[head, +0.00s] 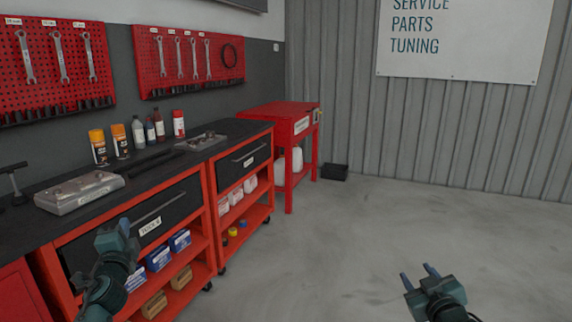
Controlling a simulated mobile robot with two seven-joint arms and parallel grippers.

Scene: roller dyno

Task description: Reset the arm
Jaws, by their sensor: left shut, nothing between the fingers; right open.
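My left gripper (121,231) shows at the lower left, in front of the drawer of the red workbench. It is shut with nothing between its fingers. My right gripper (420,276) shows at the lower right, above the bare grey floor. Its two fingers are apart and it is empty. Neither gripper holds anything.
The red workbench (208,205) with a black top runs along the left wall, with bottles, cans and metal parts on it. A red table (298,125) and a black bin (335,172) stand beyond. Wrenches hang on red pegboards (190,60). The floor (350,240) is clear.

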